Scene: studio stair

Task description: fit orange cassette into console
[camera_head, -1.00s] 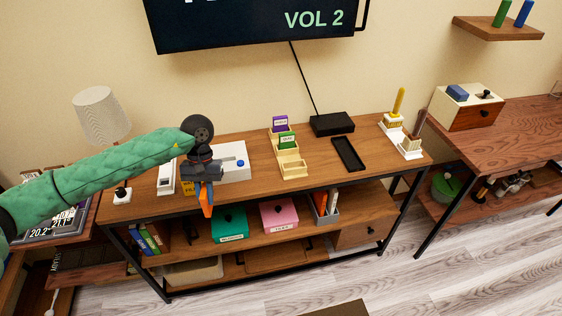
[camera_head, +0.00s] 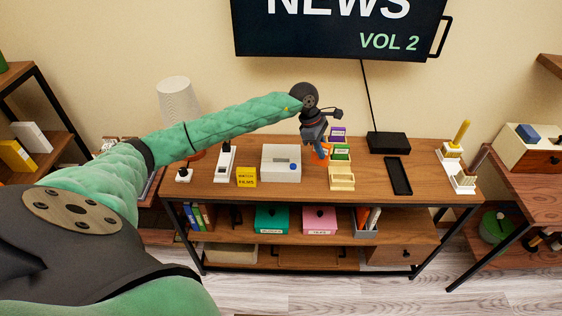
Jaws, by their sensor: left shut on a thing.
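My left gripper (camera_head: 319,143) is shut on the orange cassette (camera_head: 321,153), which shows only as a small patch under the fingers. It is at the left side of the wooden cassette rack (camera_head: 342,183), to the right of the console. I cannot tell whether the cassette touches the rack. The console (camera_head: 281,169) is a white box with a blue button on its top right; its top is unobstructed. A purple cassette (camera_head: 338,133) and a green cassette (camera_head: 341,151) stand in the rack. My right gripper is out of view.
A yellow labelled box (camera_head: 246,177) and a white device (camera_head: 225,163) stand left of the console. A black tray (camera_head: 398,176) and black box (camera_head: 388,143) are right of the rack. The wooden tabletop (camera_head: 300,196) is bare along its front.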

